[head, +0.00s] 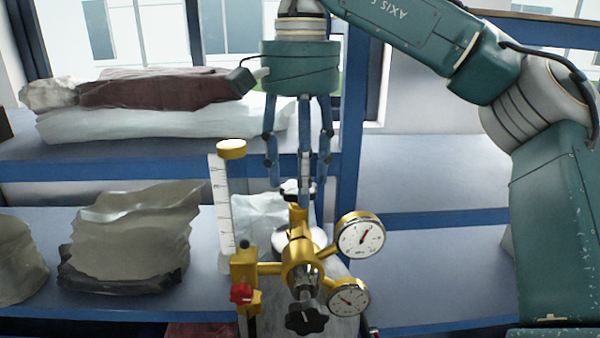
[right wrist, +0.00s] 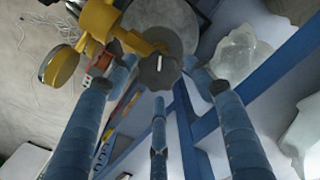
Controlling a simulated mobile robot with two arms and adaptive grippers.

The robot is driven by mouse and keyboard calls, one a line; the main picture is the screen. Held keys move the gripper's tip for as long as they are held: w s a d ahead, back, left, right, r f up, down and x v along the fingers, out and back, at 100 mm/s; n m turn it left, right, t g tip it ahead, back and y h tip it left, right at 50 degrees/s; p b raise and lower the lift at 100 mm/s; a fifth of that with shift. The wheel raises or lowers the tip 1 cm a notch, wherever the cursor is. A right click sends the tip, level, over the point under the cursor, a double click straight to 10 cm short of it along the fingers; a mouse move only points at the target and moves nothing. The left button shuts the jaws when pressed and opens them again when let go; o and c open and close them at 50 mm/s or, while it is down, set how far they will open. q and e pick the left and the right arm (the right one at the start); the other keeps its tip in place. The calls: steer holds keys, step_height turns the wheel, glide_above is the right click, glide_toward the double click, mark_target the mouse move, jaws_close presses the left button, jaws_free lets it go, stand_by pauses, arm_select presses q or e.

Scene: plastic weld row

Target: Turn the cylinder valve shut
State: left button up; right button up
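The cylinder valve's dark, lobed handwheel (head: 297,189) has a light mark on top and sits above a brass valve body (head: 299,222). It also shows face-on in the right wrist view (right wrist: 159,74). My right gripper (head: 299,180) points straight down over the handwheel, its blue fingers spread around it. In the right wrist view the fingers (right wrist: 160,85) stand to both sides and below the handwheel, with nothing held between them. Whether any fingertip touches the rim is hard to tell. The grey cylinder is mostly hidden under the brass fittings. My left gripper is not in view.
Brass fittings carry two round gauges (head: 361,236), a black knob (head: 304,319), a red knob (head: 241,292) and an upright clear tube (head: 222,205) close to my gripper. Blue-edged shelves behind hold wrapped bags (head: 130,235). The shelf at right (head: 425,175) is bare.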

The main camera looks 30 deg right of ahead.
steer(key=c, duration=0.7)
steer(key=shift+o, duration=0.2)
steer(key=shift+m, duration=0.3)
steer(key=m, duration=0.5)
steer(key=shift+s+r, duration=0.1)
steer(key=m, duration=0.5)
steer(key=shift+m, duration=0.3)
steer(key=m, duration=0.6)
steer(key=shift+s+a, duration=0.1)
steer(key=m, duration=0.6)
steer(key=shift+f+m, duration=0.3)
